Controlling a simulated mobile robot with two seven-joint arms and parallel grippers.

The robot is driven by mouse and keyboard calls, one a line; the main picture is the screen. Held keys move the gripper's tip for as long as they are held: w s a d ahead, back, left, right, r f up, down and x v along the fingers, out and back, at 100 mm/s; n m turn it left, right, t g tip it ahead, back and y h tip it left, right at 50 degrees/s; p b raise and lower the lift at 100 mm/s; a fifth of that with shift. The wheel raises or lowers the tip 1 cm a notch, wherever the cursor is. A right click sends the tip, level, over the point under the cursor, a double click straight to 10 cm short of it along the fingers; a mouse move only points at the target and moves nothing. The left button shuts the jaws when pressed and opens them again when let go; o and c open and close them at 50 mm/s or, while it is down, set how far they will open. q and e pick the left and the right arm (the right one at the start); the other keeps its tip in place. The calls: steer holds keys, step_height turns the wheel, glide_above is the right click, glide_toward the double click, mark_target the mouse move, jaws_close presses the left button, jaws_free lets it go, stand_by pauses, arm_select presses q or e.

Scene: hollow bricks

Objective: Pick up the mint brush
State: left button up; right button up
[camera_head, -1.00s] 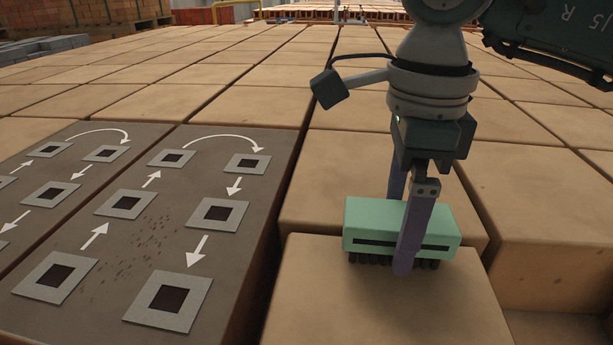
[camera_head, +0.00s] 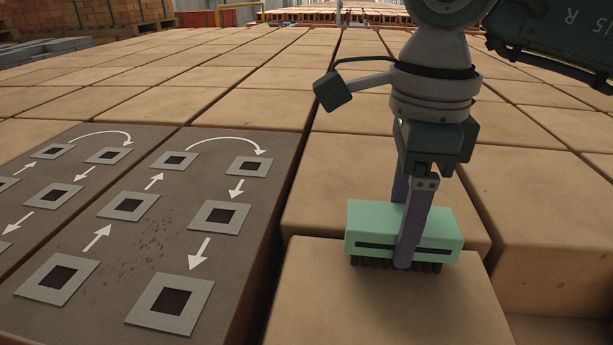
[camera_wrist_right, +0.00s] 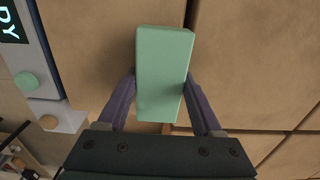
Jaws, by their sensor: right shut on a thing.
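The mint brush (camera_head: 437,234) is a pale green block with a dark slot along its side and dark bristles below. It sits on a tan brick (camera_head: 390,300) in the front middle of the head view, bristles down. My right gripper (camera_head: 404,240) comes from above, with its purple fingers shut on the brush, one on each long side. In the right wrist view the brush (camera_wrist_right: 163,75) lies between both fingers (camera_wrist_right: 157,90), which touch its sides. The far finger is partly hidden behind the brush in the head view. My left gripper is not in view.
Left of the brush lies a dark grey panel (camera_head: 140,235) with square-framed holes, white arrows and scattered dark specks. Tan bricks fill the surface behind and to the right, with gaps between them. A device with a lit display (camera_wrist_right: 10,22) shows at the wrist view's upper left.

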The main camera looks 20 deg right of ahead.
steer(key=shift+r, duration=0.1)
step_height(320, 180, up, 20)
steer(key=p, duration=0.3)
